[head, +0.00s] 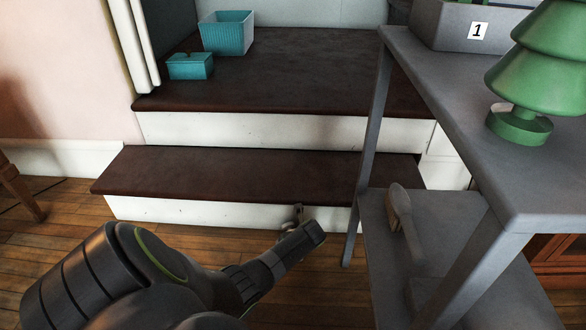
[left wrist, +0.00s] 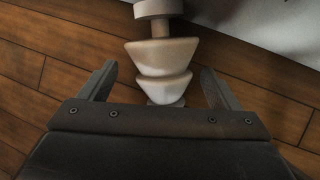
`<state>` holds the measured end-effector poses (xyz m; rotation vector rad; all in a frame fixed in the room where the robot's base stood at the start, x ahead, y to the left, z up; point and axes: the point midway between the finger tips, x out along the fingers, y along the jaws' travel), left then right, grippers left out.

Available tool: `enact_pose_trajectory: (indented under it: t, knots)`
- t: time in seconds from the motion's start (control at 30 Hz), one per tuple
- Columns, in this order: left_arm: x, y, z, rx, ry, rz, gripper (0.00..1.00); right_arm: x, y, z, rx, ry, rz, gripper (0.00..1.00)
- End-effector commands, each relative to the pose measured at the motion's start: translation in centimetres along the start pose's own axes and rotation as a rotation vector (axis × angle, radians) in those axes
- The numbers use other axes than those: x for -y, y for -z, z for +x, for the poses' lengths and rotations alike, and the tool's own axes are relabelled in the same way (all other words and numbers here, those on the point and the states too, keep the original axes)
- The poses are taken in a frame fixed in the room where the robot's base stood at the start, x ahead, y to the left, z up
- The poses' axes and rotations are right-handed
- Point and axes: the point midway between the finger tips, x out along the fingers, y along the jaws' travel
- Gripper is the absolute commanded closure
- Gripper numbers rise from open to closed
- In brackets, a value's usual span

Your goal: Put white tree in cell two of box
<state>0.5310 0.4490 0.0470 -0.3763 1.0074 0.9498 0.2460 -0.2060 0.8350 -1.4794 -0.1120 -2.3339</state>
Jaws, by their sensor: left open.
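The white tree (left wrist: 162,56) shows in the left wrist view as pale stacked tiers with a round base at the top edge. It is between the two spread fingers of my left gripper (left wrist: 158,72), with its narrow end near the palm. I cannot tell whether the fingers touch it, or whether it stands or lies. In the head view my left gripper (head: 303,225) is low in front of the lower step; the white tree is not discernible there. The grey box (head: 436,25), labelled 1, is cut off at the top right; no cell two shows. My right gripper is not in view.
A green tree (head: 519,124) stands on the grey table (head: 440,95), right of my left arm. A brush (head: 405,222) is on its lower shelf. The lower step (head: 250,178) is clear.

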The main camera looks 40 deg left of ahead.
Motion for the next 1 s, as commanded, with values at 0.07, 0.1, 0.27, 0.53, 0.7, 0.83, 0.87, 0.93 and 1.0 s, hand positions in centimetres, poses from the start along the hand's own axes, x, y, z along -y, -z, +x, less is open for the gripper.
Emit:
enact_pose_trajectory:
  t: [0.07, 0.1, 0.27, 0.53, 0.7, 0.83, 0.87, 0.93, 1.0]
  knots:
    - [0.04, -0.01, 0.43, 0.001, 0.001, 0.000, 0.16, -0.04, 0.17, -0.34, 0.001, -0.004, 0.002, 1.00]
    - [0.04, -0.05, 0.45, 0.001, 0.001, 0.000, 0.16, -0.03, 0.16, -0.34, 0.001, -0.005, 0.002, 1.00]
    - [0.03, -0.11, 0.38, 0.001, 0.001, 0.000, 0.16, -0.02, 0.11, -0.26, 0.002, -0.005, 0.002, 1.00]
    - [0.04, -0.09, 0.37, 0.001, 0.001, 0.000, 0.41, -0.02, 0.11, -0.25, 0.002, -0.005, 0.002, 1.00]
    - [0.05, -0.08, 0.37, 0.000, 0.002, 0.000, 0.63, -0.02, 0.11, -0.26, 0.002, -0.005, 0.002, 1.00]
    - [0.07, -0.13, 0.35, 0.002, 0.002, 0.000, 0.72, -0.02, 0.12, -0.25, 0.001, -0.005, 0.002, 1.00]
    - [0.08, -0.13, 0.35, 0.002, 0.002, 0.000, 0.72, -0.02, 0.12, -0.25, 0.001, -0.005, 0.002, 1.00]
    - [0.08, -0.13, 0.34, 0.002, 0.002, 0.000, 0.72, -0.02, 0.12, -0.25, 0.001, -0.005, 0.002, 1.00]
    - [0.07, -0.15, 0.29, 0.002, 0.002, 0.000, 0.72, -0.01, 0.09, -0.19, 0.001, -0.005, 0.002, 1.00]
